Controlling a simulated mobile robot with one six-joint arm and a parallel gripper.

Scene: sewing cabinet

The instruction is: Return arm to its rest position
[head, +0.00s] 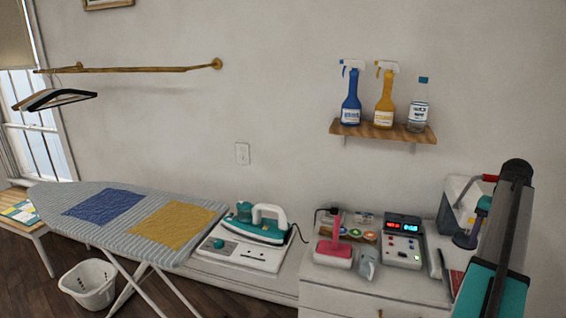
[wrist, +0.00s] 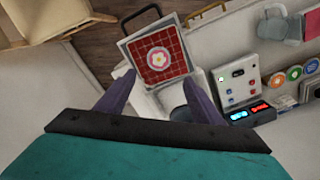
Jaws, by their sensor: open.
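A shelf (head: 383,132) with bottles is on the wall above. An iron (head: 255,224) and ironing board (head: 60,195) are to the left.

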